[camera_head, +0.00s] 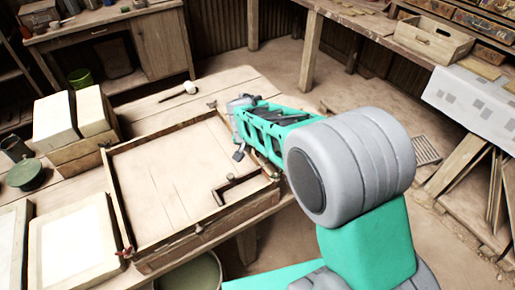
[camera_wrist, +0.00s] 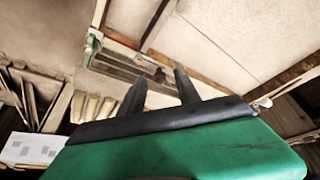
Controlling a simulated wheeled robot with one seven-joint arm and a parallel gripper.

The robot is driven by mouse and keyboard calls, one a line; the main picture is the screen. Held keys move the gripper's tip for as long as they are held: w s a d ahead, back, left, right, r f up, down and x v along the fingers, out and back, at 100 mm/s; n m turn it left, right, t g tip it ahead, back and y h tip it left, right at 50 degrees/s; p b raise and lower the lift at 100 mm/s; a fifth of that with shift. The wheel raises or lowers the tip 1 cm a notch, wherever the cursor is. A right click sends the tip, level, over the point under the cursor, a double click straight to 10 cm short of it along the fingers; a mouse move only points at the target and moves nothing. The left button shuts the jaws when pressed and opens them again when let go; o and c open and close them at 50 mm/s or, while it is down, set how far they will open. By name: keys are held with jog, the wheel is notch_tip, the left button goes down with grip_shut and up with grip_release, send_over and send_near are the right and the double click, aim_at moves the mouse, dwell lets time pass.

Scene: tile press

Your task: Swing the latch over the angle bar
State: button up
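A dark L-shaped angle bar (camera_head: 238,185) lies in the right near corner of a shallow wooden frame (camera_head: 160,248) on the table. In the wrist view the bar (camera_wrist: 156,22) is a dark strip running to the frame's rim. Small latch-like fittings sit on the rim: a whitish one (camera_head: 199,229) on the near side and a red one (camera_head: 125,253) at the near left corner. The wrist view shows a green-white fitting (camera_wrist: 92,45) at a corner. My gripper (camera_wrist: 160,75) is open over the frame's rim, fingers apart. A small brownish piece shows between the fingertips; I cannot tell if it is touched.
Pale blocks (camera_head: 55,122) and a green pot (camera_head: 25,174) stand left of the frame. A mallet (camera_head: 189,87) lies behind it. A bucket (camera_head: 190,275) stands below the table's near edge. The frame's bed is clear apart from the bar.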

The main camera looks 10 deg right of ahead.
jog(key=shift+f, duration=0.1)
grip_shut()
dwell(0.3)
